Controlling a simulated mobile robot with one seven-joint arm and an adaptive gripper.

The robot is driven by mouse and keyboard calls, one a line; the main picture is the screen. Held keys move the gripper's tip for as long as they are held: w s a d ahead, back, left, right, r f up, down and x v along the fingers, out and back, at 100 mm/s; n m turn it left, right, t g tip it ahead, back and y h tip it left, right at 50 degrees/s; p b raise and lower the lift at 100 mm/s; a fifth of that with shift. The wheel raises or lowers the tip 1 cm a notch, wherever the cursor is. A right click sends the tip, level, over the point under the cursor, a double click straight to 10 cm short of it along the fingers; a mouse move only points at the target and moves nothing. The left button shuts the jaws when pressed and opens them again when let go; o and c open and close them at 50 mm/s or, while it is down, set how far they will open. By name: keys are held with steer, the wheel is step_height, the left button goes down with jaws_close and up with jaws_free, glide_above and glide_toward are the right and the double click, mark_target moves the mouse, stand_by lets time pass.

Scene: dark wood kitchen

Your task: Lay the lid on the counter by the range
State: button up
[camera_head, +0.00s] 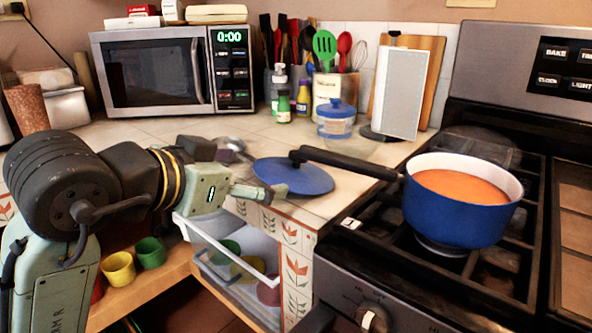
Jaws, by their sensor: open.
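The blue round lid (308,183) lies on the tiled counter (372,152) beside the range, near the counter's front edge. It looks nearly flat. The end of the black pot handle (345,163) overlaps its upper part in the picture, so I cannot clearly see the lid's knob. My gripper (258,174) is open at the lid's left side, with its fingers close to the rim. I cannot tell whether a finger touches it. The range (440,285) stands to the right.
A blue pot (455,218) of orange soup stands on the range, its handle reaching over the counter. A blue-lidded jar (336,128), bottles and a white upright panel (404,92) stand behind. An open drawer (238,268) holds colored cups below the gripper.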

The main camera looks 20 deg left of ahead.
glide_toward(293, 159)
steer(key=x, duration=0.4)
steer(key=shift+w+p, duration=0.35)
steer(key=shift+w, duration=0.05)
steer(key=x, duration=0.4)
steer(key=shift+w+d+f, duration=0.1)
steer(key=shift+w+f, duration=0.05)
steer(key=shift+w, duration=0.2)
jaws_close()
stand_by(0.4)
